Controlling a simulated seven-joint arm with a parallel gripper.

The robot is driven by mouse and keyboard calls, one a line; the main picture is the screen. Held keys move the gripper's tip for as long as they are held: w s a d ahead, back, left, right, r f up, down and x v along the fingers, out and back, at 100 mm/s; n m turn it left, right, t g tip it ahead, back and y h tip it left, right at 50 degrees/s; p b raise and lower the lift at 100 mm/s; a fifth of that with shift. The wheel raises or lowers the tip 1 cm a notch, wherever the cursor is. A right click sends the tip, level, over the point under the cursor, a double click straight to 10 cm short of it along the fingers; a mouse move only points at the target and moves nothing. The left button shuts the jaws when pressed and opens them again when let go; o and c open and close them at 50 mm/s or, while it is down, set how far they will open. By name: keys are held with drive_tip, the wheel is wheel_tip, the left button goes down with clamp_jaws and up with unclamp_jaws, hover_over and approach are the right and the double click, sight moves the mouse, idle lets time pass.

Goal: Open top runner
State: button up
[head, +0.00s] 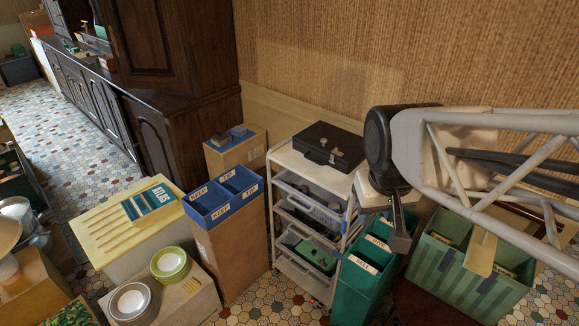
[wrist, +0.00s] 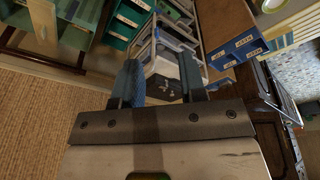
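A white cart (head: 283,158) stands against the wall with several pull-out trays below its top. The top runner (head: 308,191) is a pale tray just under the top, apparently pushed in, with grey items inside. In the wrist view, the cart (wrist: 146,50) shows beyond the fingers. My gripper (head: 399,238) hangs to the right of the cart, above the green bin, apart from the runner. In the wrist view, my gripper (wrist: 162,82) has its two fingers apart, with nothing held between them. The fingers hide part of the cart there.
A black case (head: 330,146) lies on the cart top. A teal divided bin (head: 352,283) stands right of the cart, with a striped green box (head: 470,279) further right. A cardboard box with a blue divided tray (head: 223,198) stands close on the left. Patterned floor shows in front.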

drive_tip(key=w+a+f+n, duration=0.1)
drive_tip(key=w+f+n, duration=0.15)
drive_tip(key=w, duration=1.05)
drive_tip(key=n+g+h, duration=0.1)
drive_tip(key=n, duration=0.5)
hover_over(297, 204)
drive_tip(key=s+a, duration=0.1)
wheel_tip(297, 204, down, 30)
drive_tip(key=shift+s+a, duration=0.1)
drive_tip(key=shift+f, duration=0.1)
drive_tip(key=shift+w+d+f, duration=0.2)
drive_tip(key=shift+f, duration=1.05)
drive_tip(key=shift+w+d+f, duration=0.15)
drive_tip(key=shift+f, duration=1.05)
drive_tip(key=shift+w+d+f, duration=0.2)
drive_tip(key=shift+f, duration=1.05)
